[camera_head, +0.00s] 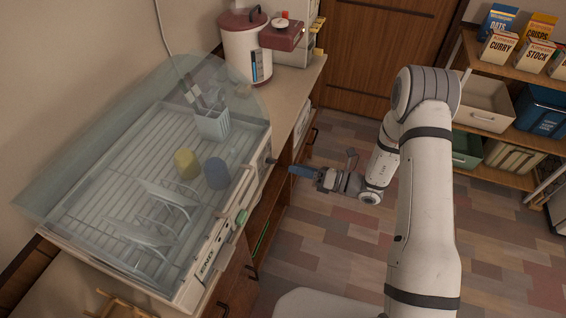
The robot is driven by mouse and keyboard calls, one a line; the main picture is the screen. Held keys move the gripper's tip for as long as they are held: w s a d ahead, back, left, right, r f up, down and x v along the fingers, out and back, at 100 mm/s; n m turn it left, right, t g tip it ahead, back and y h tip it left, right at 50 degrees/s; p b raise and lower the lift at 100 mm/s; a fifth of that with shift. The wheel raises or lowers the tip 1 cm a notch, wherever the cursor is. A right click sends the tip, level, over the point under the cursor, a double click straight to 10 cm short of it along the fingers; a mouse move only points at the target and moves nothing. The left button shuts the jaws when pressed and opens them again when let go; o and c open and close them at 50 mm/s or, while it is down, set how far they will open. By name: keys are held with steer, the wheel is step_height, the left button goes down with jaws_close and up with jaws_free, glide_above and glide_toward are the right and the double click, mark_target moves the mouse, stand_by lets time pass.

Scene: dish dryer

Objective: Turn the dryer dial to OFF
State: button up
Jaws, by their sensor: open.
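The dish dryer (243,190) stands on the counter at the left, with its front panel facing right. A small dark knob-like shape (270,160) at the far end of that panel looks like the dial; its marking is too small to read. My gripper (290,168) is open, at the far end of the panel, with its blue-tipped fingers pointing left at the knob. The fingertips are very close to it; I cannot tell whether they touch.
The dryer's clear cover (75,150) is raised over a yellow cup (187,163), a blue cup (216,173), plates (170,193) and a utensil holder (213,124). A white and red rice container (246,50) stands behind. Shelves (500,65) are at the right; floor between is open.

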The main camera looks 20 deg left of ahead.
mark_target(275, 162)
steer(key=a, duration=0.2)
steer(key=a+p, duration=0.1)
steer(key=a, duration=0.4)
steer(key=shift+w+a+p, duration=0.2)
steer(key=shift+w+p, duration=0.1)
